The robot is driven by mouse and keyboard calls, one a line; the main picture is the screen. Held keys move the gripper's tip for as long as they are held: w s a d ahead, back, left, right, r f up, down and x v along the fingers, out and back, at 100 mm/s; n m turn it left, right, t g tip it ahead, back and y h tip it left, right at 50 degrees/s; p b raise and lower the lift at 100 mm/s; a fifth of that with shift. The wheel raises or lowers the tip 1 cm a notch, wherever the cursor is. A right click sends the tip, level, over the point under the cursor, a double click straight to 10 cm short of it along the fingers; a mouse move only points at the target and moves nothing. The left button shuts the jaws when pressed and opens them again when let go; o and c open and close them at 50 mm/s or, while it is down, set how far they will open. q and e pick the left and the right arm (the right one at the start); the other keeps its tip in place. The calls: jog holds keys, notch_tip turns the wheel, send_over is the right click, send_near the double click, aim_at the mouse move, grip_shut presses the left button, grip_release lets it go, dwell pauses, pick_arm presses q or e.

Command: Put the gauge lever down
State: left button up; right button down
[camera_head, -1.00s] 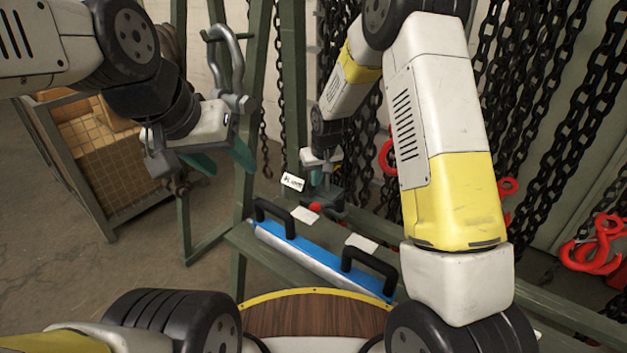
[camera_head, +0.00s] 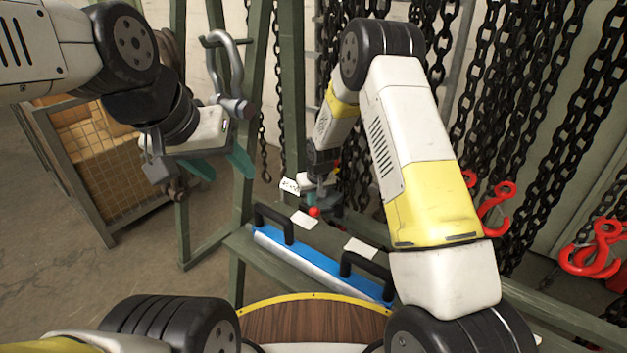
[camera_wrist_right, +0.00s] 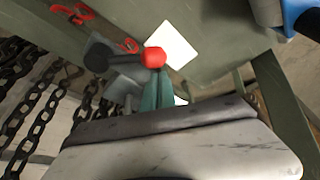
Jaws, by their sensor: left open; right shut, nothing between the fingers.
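A red ball knob (camera_head: 314,211), seemingly the end of the gauge lever, is low by the far edge of the green bench. It also shows in the right wrist view (camera_wrist_right: 154,57), with a dark grey body beside it. My right gripper (camera_head: 312,199) is shut with nothing between its fingers. Its teal fingertips (camera_wrist_right: 160,88) are right by the knob; whether they touch it I cannot tell. The rest of the lever is partly hidden by the gripper. My left gripper (camera_head: 222,165) is open and empty, raised at the left, away from the knob.
A blue and silver bar (camera_head: 318,264) with black handles lies along the green bench (camera_head: 239,243). White cards (camera_head: 361,247) lie beside it. Chains and red hooks (camera_head: 597,250) hang at the right. A metal-framed crate (camera_head: 100,165) stands at the left.

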jog(key=shift+w+a+f, duration=0.1)
jog(key=shift+w+f, duration=0.1)
jog(key=shift+f, duration=0.45)
